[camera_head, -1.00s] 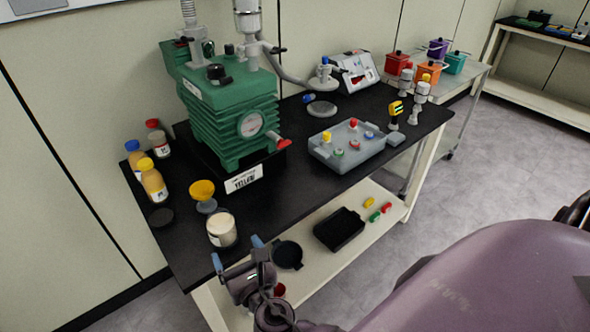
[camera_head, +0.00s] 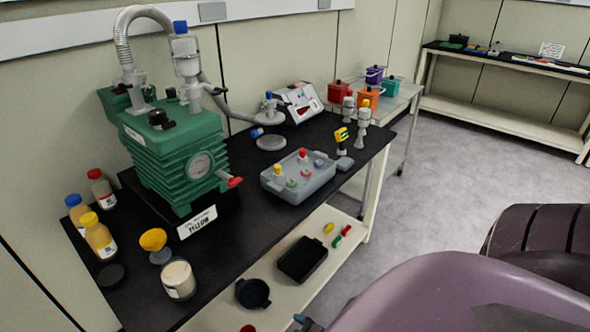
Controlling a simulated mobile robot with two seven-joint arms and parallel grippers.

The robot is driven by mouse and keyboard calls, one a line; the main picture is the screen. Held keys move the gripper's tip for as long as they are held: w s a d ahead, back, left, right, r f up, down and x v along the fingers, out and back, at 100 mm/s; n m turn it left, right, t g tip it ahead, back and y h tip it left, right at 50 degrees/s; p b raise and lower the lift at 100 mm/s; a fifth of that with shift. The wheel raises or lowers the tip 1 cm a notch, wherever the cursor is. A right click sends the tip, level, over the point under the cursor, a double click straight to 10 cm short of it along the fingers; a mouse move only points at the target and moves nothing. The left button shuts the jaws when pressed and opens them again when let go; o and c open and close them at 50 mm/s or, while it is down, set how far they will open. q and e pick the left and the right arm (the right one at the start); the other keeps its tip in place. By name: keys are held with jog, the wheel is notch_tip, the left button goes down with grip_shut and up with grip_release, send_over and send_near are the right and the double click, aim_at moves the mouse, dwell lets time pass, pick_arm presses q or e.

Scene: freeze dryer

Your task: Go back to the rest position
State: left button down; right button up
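Only a blue fingertip (camera_head: 303,320) of my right gripper shows at the bottom edge, in front of the lower shelf. The rest of that gripper is out of frame, so its opening cannot be seen. My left gripper is not in view. The green pump (camera_head: 178,150) stands on the black table with a label plate (camera_head: 197,224) at its front. A grey tray (camera_head: 300,192) with several coloured-top pieces sits to its right.
Several bottles (camera_head: 99,236), a yellow funnel (camera_head: 153,240) and a cream jar (camera_head: 178,279) stand at the table's left. A black bin (camera_head: 303,259) and round black pan (camera_head: 253,293) lie on the lower shelf. Open floor (camera_head: 440,190) lies right.

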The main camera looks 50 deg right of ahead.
jog(key=shift+s+d+f+m, duration=0.1)
jog(key=shift+s+d+m, duration=0.25)
jog(key=shift+m, duration=0.55)
jog(key=shift+s+a, duration=0.1)
jog(key=shift+a, duration=0.05)
dwell(0.5)
